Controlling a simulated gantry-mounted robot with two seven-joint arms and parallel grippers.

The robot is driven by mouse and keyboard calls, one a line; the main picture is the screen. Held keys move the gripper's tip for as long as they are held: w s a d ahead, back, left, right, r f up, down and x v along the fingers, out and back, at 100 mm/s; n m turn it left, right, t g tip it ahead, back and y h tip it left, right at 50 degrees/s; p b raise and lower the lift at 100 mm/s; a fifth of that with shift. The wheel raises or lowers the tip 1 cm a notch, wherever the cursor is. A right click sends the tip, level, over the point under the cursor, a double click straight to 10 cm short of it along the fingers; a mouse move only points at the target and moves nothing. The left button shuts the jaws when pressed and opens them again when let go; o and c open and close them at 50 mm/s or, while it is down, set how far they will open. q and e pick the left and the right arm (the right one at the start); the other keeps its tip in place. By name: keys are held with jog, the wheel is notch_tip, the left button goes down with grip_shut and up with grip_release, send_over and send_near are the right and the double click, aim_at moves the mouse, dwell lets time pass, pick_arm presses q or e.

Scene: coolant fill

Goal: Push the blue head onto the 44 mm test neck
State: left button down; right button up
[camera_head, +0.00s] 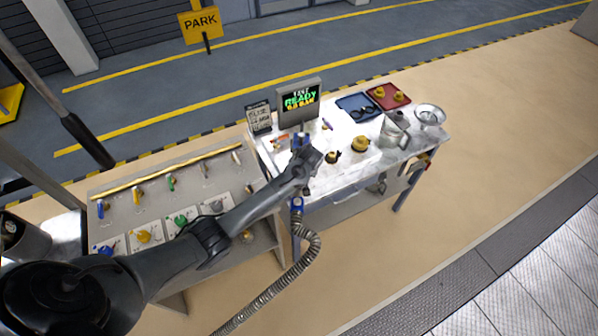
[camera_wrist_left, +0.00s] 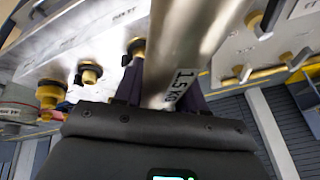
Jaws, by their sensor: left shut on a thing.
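My left gripper (camera_head: 303,162) is over the left part of the white work table. It is shut on a silver cylindrical body marked 1.5 KG, seen between the dark fingers in the left wrist view (camera_wrist_left: 180,60). In the head view, blue parts show beyond the gripper (camera_head: 300,140) and below it at the hose end (camera_head: 297,204); the middle is hidden by my wrist. Yellow-and-black necks stand on the table: a small one (camera_head: 331,157) just right of the gripper and a larger one (camera_head: 361,144). I cannot read which is 44 mm. My right gripper is not in view.
A ribbed hose (camera_head: 300,265) hangs from the blue end to the floor. A screen reading READY (camera_head: 299,98) stands behind the gripper. A blue tray (camera_head: 352,101), a red tray (camera_head: 391,91), a metal jug (camera_head: 395,132) and a bowl (camera_head: 430,114) are at right. A grey panel bench (camera_head: 120,185) is at left.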

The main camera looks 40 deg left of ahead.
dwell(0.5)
pick_arm(q)
jog(key=shift+p, duration=0.4)
dwell(0.3)
jog(key=shift+f, duration=0.35)
dwell(0.4)
jog(key=shift+f+b, duration=0.7)
jog(key=shift+f, duration=0.1)
jog(key=shift+f+b, duration=0.4)
jog(key=shift+f, duration=0.25)
jog(key=c, duration=0.6)
grip_release()
jog(key=shift+o, duration=0.2)
jog(key=v, duration=1)
jog(key=shift+d+r, duration=0.15)
jog(key=shift+r, duration=0.25)
